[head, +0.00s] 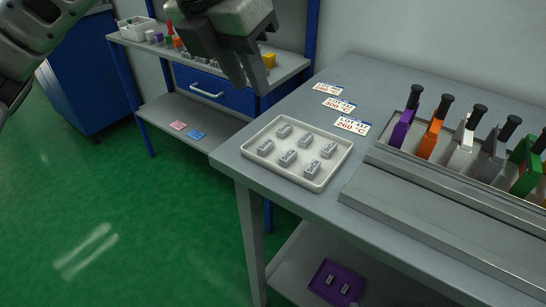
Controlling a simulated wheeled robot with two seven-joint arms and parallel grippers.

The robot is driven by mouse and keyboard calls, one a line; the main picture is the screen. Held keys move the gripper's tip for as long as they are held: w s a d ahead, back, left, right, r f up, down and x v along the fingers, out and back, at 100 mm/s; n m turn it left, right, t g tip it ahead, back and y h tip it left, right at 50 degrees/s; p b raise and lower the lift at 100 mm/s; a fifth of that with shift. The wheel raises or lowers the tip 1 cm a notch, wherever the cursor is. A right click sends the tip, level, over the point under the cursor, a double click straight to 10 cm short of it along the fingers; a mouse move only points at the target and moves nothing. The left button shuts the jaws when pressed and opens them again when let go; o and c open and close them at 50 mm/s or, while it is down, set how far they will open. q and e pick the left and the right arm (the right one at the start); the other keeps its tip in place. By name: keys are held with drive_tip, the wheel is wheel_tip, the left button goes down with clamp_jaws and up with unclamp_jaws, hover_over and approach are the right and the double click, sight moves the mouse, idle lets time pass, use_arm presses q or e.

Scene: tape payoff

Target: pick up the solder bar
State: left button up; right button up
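Several small grey bars (288,158) lie in two rows in a white tray (257,172) on the grey table; they look like solder bars. Two more small grey pieces (330,279) lie in a purple tray (318,284) on the shelf below. My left gripper (248,84) hangs at the top, pointing down, above and left of the white tray in the picture and apart from it. Its fingers are seen at an angle, and I cannot tell their gap; no held object shows. My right gripper is not in view.
Printed temperature cards (352,125) lie behind the tray. A rack (450,176) of coloured, black-handled tools stands at right. Behind are a bench (290,66) with small items and a blue drawer (213,90), and a blue cabinet (92,75). Green floor is clear at left.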

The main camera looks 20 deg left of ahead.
use_arm(q)
drive_tip(key=w+a, duration=0.1)
drive_tip(key=b, duration=0.1)
approach(267, 149)
drive_tip(key=shift+w+d+f+t+y, duration=0.3)
drive_tip(key=shift+d+f+y, duration=0.1)
drive_tip(key=shift+d+f, duration=0.15)
drive_tip(key=x, duration=0.5)
drive_tip(key=shift+s+a+f, duration=0.1)
drive_tip(key=shift+s, duration=0.25)
drive_tip(key=shift+c, duration=0.3)
clamp_jaws()
